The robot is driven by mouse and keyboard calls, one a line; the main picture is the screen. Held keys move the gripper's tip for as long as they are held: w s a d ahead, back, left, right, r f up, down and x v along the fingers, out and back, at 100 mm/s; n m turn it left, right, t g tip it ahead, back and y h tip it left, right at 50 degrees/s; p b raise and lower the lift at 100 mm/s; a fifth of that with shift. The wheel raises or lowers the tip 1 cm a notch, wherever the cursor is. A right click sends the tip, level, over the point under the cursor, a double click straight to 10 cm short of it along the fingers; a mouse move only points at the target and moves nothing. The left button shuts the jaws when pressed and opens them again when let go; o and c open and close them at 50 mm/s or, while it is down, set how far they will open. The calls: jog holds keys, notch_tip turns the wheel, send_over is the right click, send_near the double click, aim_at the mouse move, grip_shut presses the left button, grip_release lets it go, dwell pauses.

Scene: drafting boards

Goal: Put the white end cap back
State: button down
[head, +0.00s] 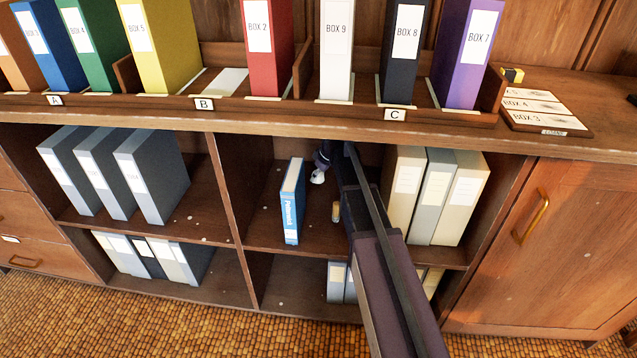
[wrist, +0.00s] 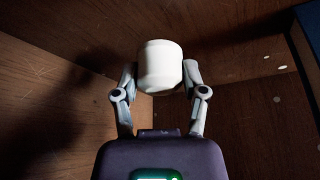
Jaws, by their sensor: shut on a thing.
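The white end cap (wrist: 160,66) is a short, smooth white cylinder with rounded edges. My gripper (wrist: 160,80) is shut on it, one finger on each side, and the cap fills the gap between the fingertips. In the head view my gripper (head: 322,160) reaches into the middle shelf compartment, below the ledge, with the cap (head: 318,177) a small white spot at its end. The cap is held above the compartment floor. A small tan upright object (head: 336,212) stands on that floor beside my arm; I cannot tell what it is.
A blue book (head: 291,200) stands left of my gripper; a blue edge (wrist: 309,35) shows in the wrist view. Pale binders (head: 436,195) fill the compartment's right side. Coloured box files (head: 267,45) stand in a rack above. Some floor between book and binders is bare.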

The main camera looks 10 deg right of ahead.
jog(key=shift+f+b, duration=0.8)
jog(key=shift+f, duration=0.35)
jog(key=shift+f, duration=0.1)
jog(key=shift+c, duration=0.7)
grip_release()
jog(key=p+v, duration=1.1)
jog(key=v, duration=0.1)
